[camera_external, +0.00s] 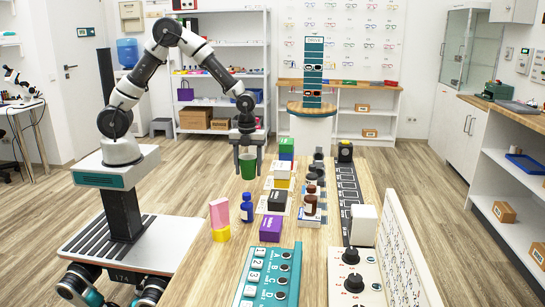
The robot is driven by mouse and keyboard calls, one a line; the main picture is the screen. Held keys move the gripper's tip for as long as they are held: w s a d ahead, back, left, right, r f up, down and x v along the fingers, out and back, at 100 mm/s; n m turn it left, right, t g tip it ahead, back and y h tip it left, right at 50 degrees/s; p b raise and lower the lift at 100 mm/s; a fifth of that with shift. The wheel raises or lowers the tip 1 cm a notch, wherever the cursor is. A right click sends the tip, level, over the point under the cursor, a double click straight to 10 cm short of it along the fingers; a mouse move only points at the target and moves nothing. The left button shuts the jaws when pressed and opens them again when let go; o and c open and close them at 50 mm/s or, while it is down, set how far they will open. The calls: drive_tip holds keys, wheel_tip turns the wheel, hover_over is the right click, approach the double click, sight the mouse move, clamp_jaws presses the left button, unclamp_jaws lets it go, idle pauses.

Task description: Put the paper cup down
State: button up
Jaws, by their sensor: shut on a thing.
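A green paper cup (249,171) is upright between the fingers of my gripper (249,158), near the left edge of the long wooden table (352,284). My gripper points down and is shut on the cup. Its fingers hide part of the cup's upper side. I cannot tell whether the cup's bottom touches the tabletop or hangs a little above it.
A blue bottle (247,208), a pink block (219,212) on a yellow block (221,234) and a purple box (271,228) stand nearer the camera. Some bare wood lies around the blue bottle.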

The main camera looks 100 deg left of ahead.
sight(249, 178)
drive_tip(key=shift+f+b, duration=0.4)
drive_tip(key=shift+f, duration=1.8)
drive_tip(key=shift+f, duration=0.2)
drive_tip(key=o, duration=1)
drive_tip(key=shift+r, duration=0.1)
